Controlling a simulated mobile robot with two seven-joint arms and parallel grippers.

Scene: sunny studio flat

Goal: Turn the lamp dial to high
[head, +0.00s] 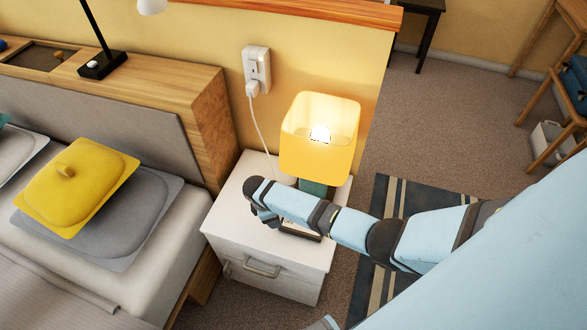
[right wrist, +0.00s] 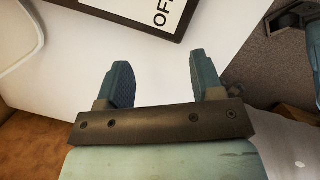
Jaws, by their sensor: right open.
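The lamp, lit, with a yellow shade (head: 318,140) and a green base (head: 314,188), stands on the white nightstand (head: 232,212); my right arm hides part of its base. A dark-framed panel (head: 300,232) lies in front of it, mostly behind my arm. In the right wrist view a dark-edged white panel (right wrist: 135,10) shows the letters "OF", cut off by the frame. No dial can be made out in either view. My right gripper (head: 268,216) is over the nightstand top, left of the lamp. In the wrist view its fingers (right wrist: 163,75) are apart with nothing between them.
A bed with a yellow cushion (head: 75,178) is at the left, beside a wooden headboard (head: 210,115). A white cord (head: 263,125) runs from the wall outlet (head: 257,68) down behind the nightstand. Carpet and a striped rug (head: 395,200) lie to the right.

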